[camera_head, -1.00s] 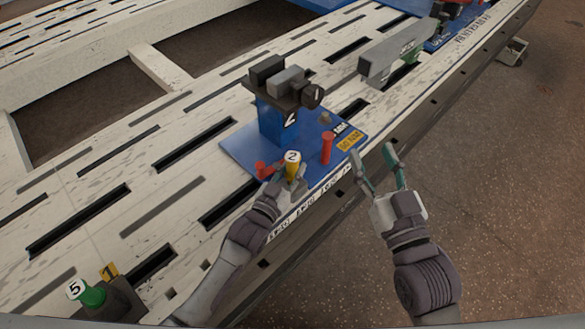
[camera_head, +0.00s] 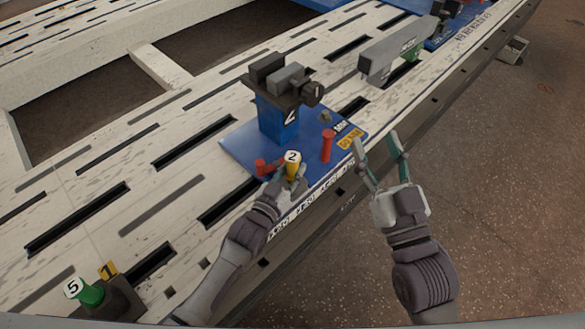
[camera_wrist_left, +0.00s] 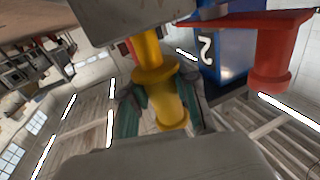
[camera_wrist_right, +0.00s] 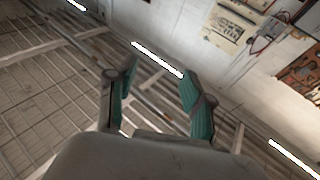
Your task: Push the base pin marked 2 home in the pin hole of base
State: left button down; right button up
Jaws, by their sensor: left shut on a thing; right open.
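The yellow base pin marked 2 (camera_head: 293,164) has a white cap and stands about upright at the front edge of the blue base (camera_head: 237,152). My left gripper (camera_head: 291,177) is shut on it, and the left wrist view shows its yellow body (camera_wrist_left: 168,104) between the fingers. The pin hole and the pin's lower end are hidden in the head view, so I cannot tell how deep it sits. My right gripper (camera_head: 374,141) is open and empty to the right of the base, past the bench edge; its fingers also show in the right wrist view (camera_wrist_right: 160,75).
A red pin (camera_head: 327,146) stands right of the yellow pin, and a red part (camera_head: 264,167) lies left of it. A blue post with a dark clamp (camera_head: 277,118) rises behind. A green pin marked 5 (camera_head: 88,292) is at lower left.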

pick_arm(q)
jog(key=shift+f, duration=0.2)
pick_arm(e)
jog(key=shift+s+r+t, duration=0.15)
jog(key=shift+r+t, duration=0.15)
jog(key=shift+r, duration=0.35)
jog(key=shift+s+a+r+y, duration=0.1)
jog(key=shift+r+y, duration=0.05)
jog(key=shift+y, duration=0.15)
pick_arm(q)
jog(key=shift+f, duration=0.1)
jog(key=c, duration=0.8)
grip_release()
pick_arm(e)
jog(key=shift+s+r+t, duration=0.1)
jog(key=shift+r+t, duration=0.1)
jog(key=shift+t, duration=0.1)
pick_arm(q)
jog(key=shift+f, duration=0.15)
jog(key=shift+s+a+f, duration=0.1)
jog(key=shift+s+a, duration=0.15)
jog(key=shift+s, duration=0.3)
jog(key=v, duration=1.1)
